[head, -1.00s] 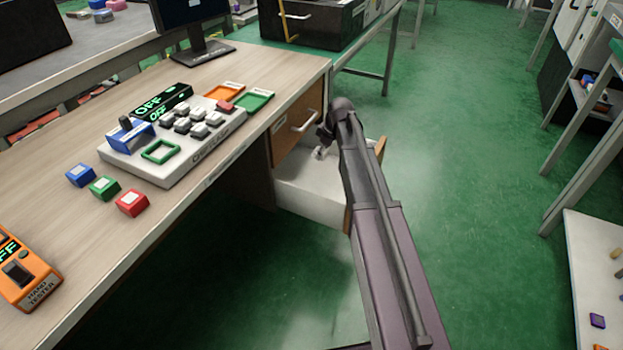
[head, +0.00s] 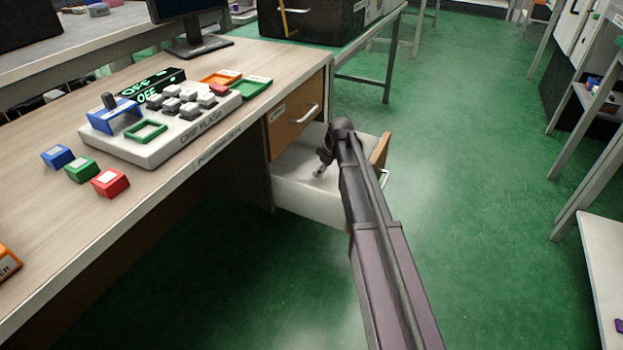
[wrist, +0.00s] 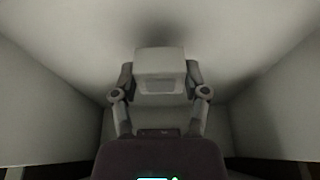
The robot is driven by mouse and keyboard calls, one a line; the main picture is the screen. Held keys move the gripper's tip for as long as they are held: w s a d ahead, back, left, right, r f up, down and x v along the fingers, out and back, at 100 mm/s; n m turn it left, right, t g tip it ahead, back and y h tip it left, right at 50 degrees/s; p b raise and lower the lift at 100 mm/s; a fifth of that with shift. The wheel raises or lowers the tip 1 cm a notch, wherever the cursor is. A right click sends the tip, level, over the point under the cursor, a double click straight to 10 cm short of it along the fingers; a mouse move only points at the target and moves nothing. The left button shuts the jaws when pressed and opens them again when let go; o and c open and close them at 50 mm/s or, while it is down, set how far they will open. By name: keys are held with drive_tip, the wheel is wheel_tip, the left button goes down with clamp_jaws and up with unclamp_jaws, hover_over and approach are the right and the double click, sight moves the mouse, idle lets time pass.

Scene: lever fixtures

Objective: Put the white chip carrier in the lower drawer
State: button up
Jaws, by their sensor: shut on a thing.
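The lower drawer (head: 308,197) is pulled out from the desk and has pale walls and a wooden front. My gripper (head: 318,174) reaches down into it; the arm hides part of the drawer in the head view. In the wrist view my gripper (wrist: 160,100) is shut on the white chip carrier (wrist: 159,62), a pale block between the two fingers. Drawer walls surround it on both sides. The carrier is inside the drawer space, close to the pale floor with a dark shadow by it. I cannot tell if it touches the floor.
The closed upper drawer (head: 295,118) with its handle is just above. On the desk stand the chip flash machine (head: 165,125), blue (head: 57,156), green (head: 82,168) and red (head: 110,182) blocks, and orange and green trays. The green floor (head: 460,200) right of the drawer is clear.

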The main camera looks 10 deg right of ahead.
sight(310, 177)
drive_tip(key=shift+f+b, duration=0.3)
drive_tip(key=shift+f, duration=0.3)
drive_tip(key=shift+w+a, duration=0.4)
drive_tip(key=shift+a, duration=0.05)
drive_tip(key=shift+w+a+f, duration=0.1)
drive_tip(key=shift+w+a, duration=0.35)
drive_tip(key=shift+a, duration=0.2)
drive_tip(key=shift+w+a+f, duration=0.1)
drive_tip(key=shift+w+a, duration=0.35)
drive_tip(key=shift+a, duration=0.15)
drive_tip(key=shift+s+f+b, duration=0.1)
drive_tip(key=shift+f+b, duration=0.3)
drive_tip(key=shift+b, duration=0.2)
drive_tip(key=shift+f, duration=0.15)
drive_tip(key=o, duration=0.9)
drive_tip(key=shift+d, duration=0.1)
drive_tip(key=shift+o, duration=0.2)
drive_tip(key=shift+r, duration=0.25)
